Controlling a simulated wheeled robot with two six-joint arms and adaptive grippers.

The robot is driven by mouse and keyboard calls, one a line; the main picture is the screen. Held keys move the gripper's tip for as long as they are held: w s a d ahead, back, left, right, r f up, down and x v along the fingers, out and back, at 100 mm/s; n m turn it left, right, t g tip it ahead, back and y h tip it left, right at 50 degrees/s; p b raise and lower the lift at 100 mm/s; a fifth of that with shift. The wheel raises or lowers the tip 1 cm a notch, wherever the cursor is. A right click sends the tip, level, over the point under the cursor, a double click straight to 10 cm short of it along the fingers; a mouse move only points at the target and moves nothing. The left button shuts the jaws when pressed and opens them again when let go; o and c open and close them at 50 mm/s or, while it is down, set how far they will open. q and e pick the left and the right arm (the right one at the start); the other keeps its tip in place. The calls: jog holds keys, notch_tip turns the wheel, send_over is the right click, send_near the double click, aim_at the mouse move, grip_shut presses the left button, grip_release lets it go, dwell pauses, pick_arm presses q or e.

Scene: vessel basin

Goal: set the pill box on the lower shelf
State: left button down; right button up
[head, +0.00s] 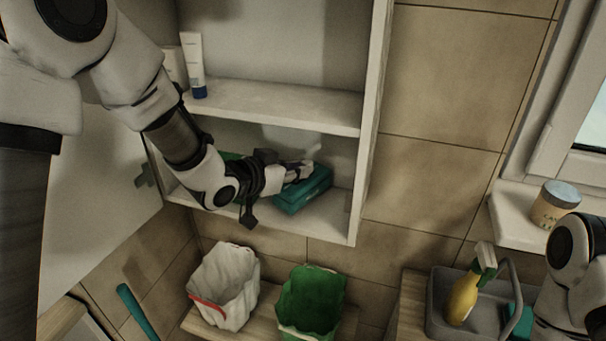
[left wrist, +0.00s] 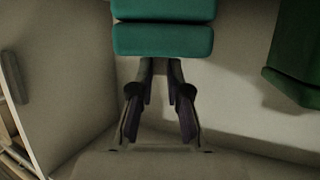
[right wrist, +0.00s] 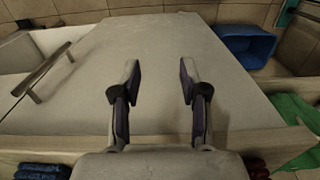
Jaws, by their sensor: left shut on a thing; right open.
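The teal pill box (head: 303,190) is in the lower compartment of the white cabinet, near its right side. It is at the lower shelf (head: 325,222); I cannot tell whether its whole underside rests there. My left gripper (head: 298,172) reaches in from the left and is shut on the box. In the left wrist view the box (left wrist: 163,40) lies just beyond the closed fingertips (left wrist: 160,68), and the exact grip is hard to see. My right gripper (right wrist: 158,75) is open and empty above a pale flat surface.
The upper shelf (head: 270,105) holds a white tube (head: 194,65) and crosses above my left arm. A dark green object (left wrist: 297,55) stands beside the pill box. Below are a white bin (head: 225,287) and a green bin (head: 310,300). A yellow spray bottle (head: 463,297) stands at right.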

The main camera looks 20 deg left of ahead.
pick_arm(q)
jog(key=shift+a+f, duration=0.1)
jog(key=shift+f, duration=0.75)
jog(key=shift+w, duration=0.25)
jog(key=c, duration=1.2)
grip_release()
jog(key=shift+s+r, duration=0.1)
jog(key=shift+o, duration=0.4)
jog(key=shift+s+r, duration=0.1)
jog(key=shift+s, duration=0.1)
pick_arm(e)
jog(key=shift+w+f, duration=0.3)
jog(key=shift+f, duration=0.35)
pick_arm(q)
jog(key=shift+w, duration=0.1)
